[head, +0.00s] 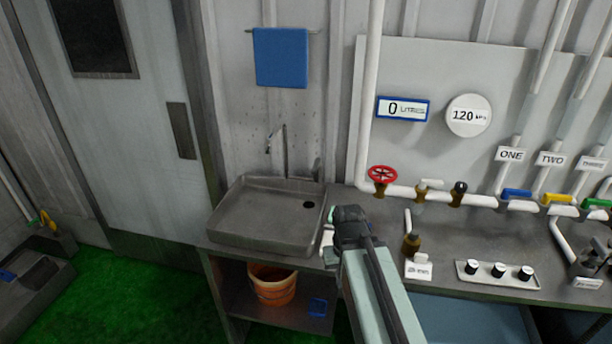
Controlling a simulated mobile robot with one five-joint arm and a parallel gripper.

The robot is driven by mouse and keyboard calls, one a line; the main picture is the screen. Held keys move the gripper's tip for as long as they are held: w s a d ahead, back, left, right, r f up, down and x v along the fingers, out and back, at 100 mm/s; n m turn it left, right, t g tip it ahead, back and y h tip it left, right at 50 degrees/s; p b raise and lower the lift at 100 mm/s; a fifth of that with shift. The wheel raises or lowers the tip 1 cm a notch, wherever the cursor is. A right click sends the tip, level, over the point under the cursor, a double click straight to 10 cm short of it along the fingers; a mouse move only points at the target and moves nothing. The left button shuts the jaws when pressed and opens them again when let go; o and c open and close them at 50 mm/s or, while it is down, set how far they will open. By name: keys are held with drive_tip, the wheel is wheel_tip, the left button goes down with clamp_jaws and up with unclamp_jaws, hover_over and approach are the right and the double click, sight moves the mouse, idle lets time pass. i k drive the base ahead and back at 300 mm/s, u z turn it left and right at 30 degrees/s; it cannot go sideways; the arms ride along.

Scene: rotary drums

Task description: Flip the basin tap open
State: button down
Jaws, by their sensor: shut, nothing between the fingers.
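The basin tap (284,152) is a slim, dark grey, bent spout rising against the wall behind the grey rectangular basin (225,237). Its lever is too small to make out, so I cannot tell its position. My gripper (347,215) is at the dark end of my arm, just right of the basin's front right corner and apart from the tap. It is shut and empty; its fingertips are small and hard to make out. The basin looks empty, with a dark drain hole at its right side.
A red valve wheel (382,175) and white pipes run along the wall to the right. A brass fitting (411,242) and a knob panel (497,272) stand on the counter. A blue towel (281,57) hangs above; an orange bucket (273,286) sits below the basin.

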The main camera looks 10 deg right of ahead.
sight(317, 162)
drive_tip(key=u, duration=3.9)
drive_tip(key=k, duration=0.8)
drive_tip(key=z, duration=1.65)
drive_tip(key=i, duration=1)
drive_tip(key=u, duration=0.05)
